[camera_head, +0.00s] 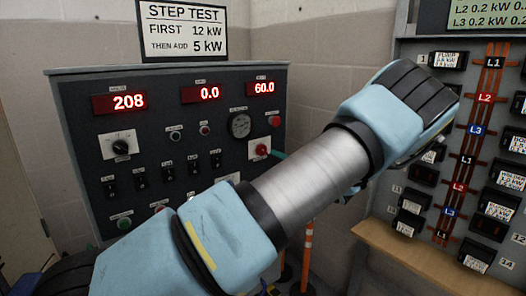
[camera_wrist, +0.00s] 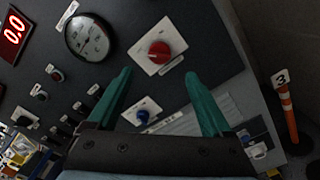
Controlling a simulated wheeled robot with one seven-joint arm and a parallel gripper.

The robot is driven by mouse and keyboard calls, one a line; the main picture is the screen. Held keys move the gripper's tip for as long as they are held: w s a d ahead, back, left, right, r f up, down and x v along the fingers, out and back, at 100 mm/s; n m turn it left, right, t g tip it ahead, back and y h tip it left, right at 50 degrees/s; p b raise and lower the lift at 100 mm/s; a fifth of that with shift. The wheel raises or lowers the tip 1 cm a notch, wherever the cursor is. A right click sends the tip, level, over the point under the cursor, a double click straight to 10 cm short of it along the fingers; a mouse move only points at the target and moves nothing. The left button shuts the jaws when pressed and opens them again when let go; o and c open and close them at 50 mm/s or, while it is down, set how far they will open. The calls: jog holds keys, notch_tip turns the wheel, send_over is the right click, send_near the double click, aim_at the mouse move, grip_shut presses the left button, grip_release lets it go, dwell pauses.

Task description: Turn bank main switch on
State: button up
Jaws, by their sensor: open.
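A red rotary knob on a white square plate (camera_wrist: 159,50) sits on the dark panel in the wrist view, just beyond my fingertips. It looks like the main switch, but I cannot read a label. It also shows in the head view (camera_head: 262,150) at the panel's right side. My gripper (camera_wrist: 158,73) has two teal fingers spread apart with nothing between them. The knob lies ahead of the gap, apart from both fingers. In the head view my arm hides most of the gripper; only a bit of teal shows near the knob.
A blue knob (camera_wrist: 142,116) on a white plate sits below the red one, near the left finger. A round gauge (camera_wrist: 88,38) is to the left. A breaker board (camera_head: 460,150) stands at right in the head view. An orange post (camera_wrist: 287,112) stands beside the panel.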

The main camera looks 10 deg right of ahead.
aim_at(265, 151)
jog(key=p+x, duration=0.2)
jog(key=x, duration=0.7)
jog(key=shift+w+a+p, duration=0.15)
jog(key=shift+p, duration=0.2)
grip_shut()
